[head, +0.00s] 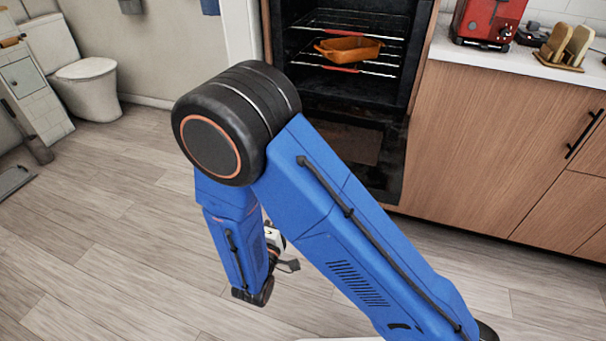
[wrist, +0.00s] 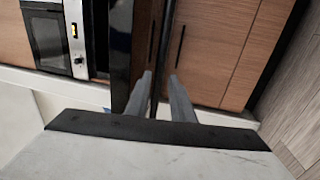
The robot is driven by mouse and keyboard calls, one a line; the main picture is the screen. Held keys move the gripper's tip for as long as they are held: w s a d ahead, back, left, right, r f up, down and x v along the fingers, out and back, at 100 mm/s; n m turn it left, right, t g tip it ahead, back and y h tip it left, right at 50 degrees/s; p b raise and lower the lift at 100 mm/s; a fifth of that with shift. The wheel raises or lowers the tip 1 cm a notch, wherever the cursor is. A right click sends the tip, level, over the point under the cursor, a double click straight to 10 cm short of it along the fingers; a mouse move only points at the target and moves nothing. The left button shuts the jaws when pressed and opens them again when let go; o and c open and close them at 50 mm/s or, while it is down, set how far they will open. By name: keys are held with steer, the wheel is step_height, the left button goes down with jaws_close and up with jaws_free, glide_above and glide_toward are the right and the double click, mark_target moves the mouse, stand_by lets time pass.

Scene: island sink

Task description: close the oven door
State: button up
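The oven (head: 335,85) stands open-fronted at the top centre of the head view, with its racks and dark cavity exposed. A dark glass panel (head: 385,165), which looks like the lowered oven door, is below the cavity, partly hidden by my arm; its exact angle is hard to tell. My gripper (head: 289,265) is mostly hidden behind my arm, low over the floor and apart from the oven. In the wrist view its two grey fingers (wrist: 160,75) are parted. A thin dark vertical strip shows between them, but I see no clear grip on it.
An orange baking dish (head: 348,49) sits on an oven rack. Wooden cabinets (head: 500,140) stand right of the oven, with a red appliance (head: 487,20) on the counter. A toilet (head: 88,85) is at left.

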steer(key=x, duration=1.2)
jaws_close()
